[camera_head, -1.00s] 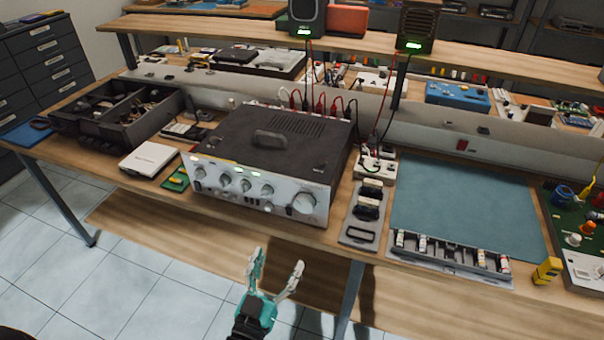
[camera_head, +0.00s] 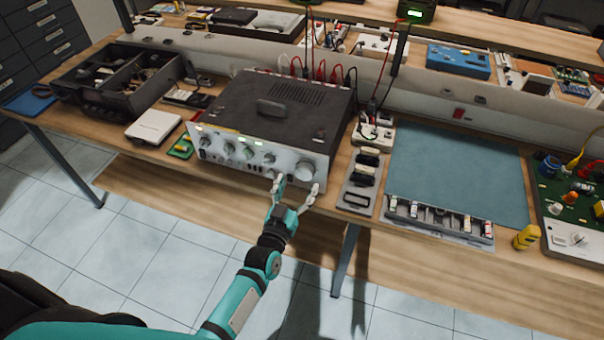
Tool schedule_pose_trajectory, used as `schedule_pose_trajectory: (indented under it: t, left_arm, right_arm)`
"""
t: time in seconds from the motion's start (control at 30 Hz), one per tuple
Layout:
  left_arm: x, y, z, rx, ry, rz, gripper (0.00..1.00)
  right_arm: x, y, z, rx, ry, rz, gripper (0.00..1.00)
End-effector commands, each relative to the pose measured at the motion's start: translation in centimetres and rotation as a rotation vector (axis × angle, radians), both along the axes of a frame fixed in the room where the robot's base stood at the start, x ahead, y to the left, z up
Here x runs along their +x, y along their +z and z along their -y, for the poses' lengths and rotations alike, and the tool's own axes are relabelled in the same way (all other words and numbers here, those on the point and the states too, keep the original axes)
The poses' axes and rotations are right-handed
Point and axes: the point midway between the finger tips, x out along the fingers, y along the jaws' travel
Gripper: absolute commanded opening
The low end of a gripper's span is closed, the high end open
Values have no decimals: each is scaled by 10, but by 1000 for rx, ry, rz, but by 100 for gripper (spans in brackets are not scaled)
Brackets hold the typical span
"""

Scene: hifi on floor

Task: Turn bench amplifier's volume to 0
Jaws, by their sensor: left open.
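The bench amplifier (camera_head: 275,115) stands on the wooden workbench, a dark box with a silver front panel facing me. A large silver knob (camera_head: 304,170) sits at the right end of the panel, apparently the volume knob; its pointer is too small to read. Several smaller knobs (camera_head: 248,153) run along the panel to its left. My left gripper (camera_head: 297,190) is open, its fingers pointing up at the panel just below the large knob, one finger to each side. I cannot tell whether the fingers touch the panel. My right gripper is not in view.
A dark divided tray (camera_head: 75,112) and a white box (camera_head: 153,127) stand left of the amplifier. A grey tray (camera_head: 358,197), a blue-green mat (camera_head: 455,170) and a yellow tool (camera_head: 526,237) lie to the right. Cables rise behind the amplifier. The tiled floor in front is clear.

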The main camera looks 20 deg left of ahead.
Motion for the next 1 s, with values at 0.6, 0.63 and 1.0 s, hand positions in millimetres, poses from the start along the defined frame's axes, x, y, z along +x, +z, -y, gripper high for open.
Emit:
schedule_pose_trajectory:
  t: [0.6, 0.63, 1.0]
  left_arm:
    - [41, 0, 2, 0, 0, 0, 74]
    - [41, 0, 2, 0, 0, 0, 74]
    - [41, 0, 1, -1, 0, 0, 26]
  right_arm:
    - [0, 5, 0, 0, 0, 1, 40]
    - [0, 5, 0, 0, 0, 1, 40]
    - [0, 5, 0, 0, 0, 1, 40]
